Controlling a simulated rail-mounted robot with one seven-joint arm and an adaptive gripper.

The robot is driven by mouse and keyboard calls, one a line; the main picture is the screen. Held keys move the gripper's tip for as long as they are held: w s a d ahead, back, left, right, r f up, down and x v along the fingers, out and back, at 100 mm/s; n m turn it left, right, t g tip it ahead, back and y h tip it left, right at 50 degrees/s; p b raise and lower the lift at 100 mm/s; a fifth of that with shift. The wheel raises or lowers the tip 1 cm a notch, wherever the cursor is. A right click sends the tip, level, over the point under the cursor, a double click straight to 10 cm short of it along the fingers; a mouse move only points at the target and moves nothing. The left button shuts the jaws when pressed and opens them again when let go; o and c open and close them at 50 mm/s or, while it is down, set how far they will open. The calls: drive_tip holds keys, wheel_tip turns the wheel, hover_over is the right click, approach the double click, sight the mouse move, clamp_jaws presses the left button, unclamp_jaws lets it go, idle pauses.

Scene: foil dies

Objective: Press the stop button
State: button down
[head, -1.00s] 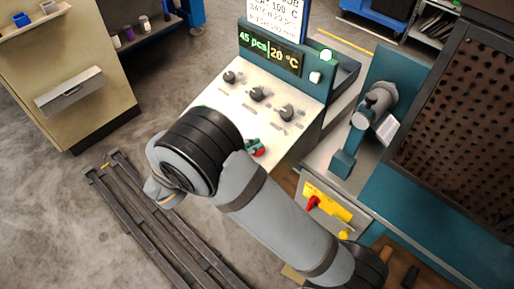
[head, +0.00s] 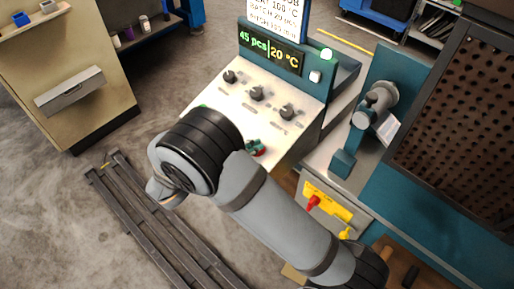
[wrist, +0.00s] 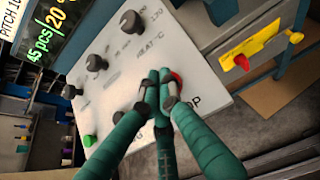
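The red stop button (wrist: 176,78) is on the white sloping panel (wrist: 110,75), and the ends of a printed label show beside my fingers. In the head view a bit of its red (head: 260,152) shows beside my teal fingertips. My gripper (wrist: 162,80) has its teal fingers drawn together at the tips, with nothing held. The fingertips are right at the button and cover part of it. I cannot tell whether they touch it or whether it is pressed in. In the head view my gripper (head: 253,145) is mostly hidden behind my arm.
A green button (wrist: 88,140) and several black knobs (head: 256,94) are on the same panel. The display (head: 270,52) reads 45 pcs and 20 °C. A red switch on a yellow plate (head: 327,201) is on the cabinet to the right. A dark rail (head: 150,210) lies on the floor.

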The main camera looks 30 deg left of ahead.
drive_tip(key=shift+w+f+b, duration=0.1)
drive_tip(key=shift+f+b, duration=0.25)
drive_tip(key=shift+f, duration=0.2)
idle(0.7)
drive_tip(key=shift+r, duration=0.1)
drive_tip(key=shift+s+r+p, duration=0.3)
drive_tip(key=shift+r+p, duration=0.55)
drive_tip(key=shift+p, duration=0.15)
drive_tip(key=r+p, duration=0.1)
drive_tip(key=s+r+p, duration=0.1)
drive_tip(key=r+p, duration=0.2)
drive_tip(key=shift+s+a+r+p, duration=0.2)
drive_tip(key=shift+s+r+p, duration=0.1)
drive_tip(key=shift+r, duration=0.1)
drive_tip(key=shift+f, duration=0.1)
idle(0.6)
